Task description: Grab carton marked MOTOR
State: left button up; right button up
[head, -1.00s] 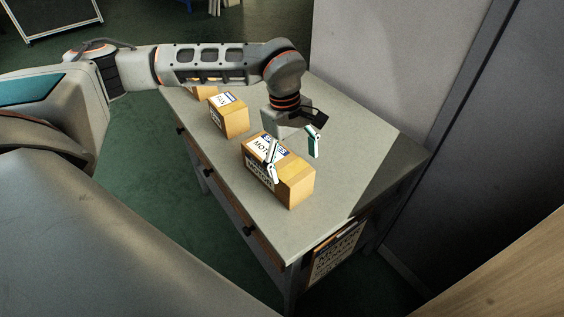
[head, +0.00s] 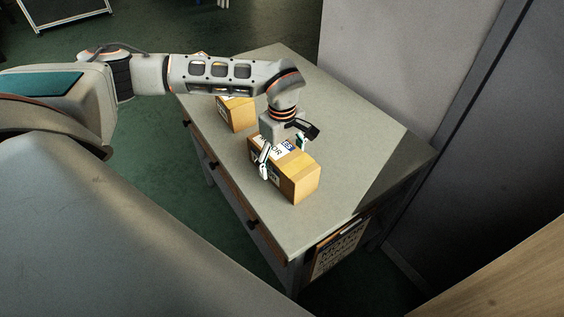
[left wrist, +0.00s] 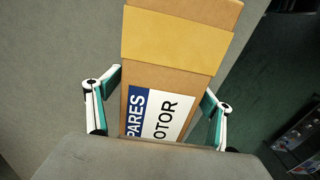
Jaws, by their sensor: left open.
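The carton marked MOTOR (head: 302,182) is a tan box with a white and blue label on top. It lies on the grey table near its front corner. The left wrist view shows the carton (left wrist: 170,75) close up, its label reading partly "PARES" and "OTOR". My left gripper (head: 284,155) is open and low over the carton, with one finger along each side. In the left wrist view the fingers stand left and right of the label end, with small gaps showing. My right gripper is not in view.
Another tan carton (head: 237,114) stands farther back on the table (head: 350,100), partly hidden by my left arm. A wall and dark panel (head: 465,110) rise beyond the table's right side. The tabletop right of the MOTOR carton is clear.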

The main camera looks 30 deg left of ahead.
pick_arm(q)
jog(key=c, duration=1.9)
jog(key=shift+w+r, duration=0.1)
jog(key=c, duration=0.3)
jog(key=shift+r, duration=0.1)
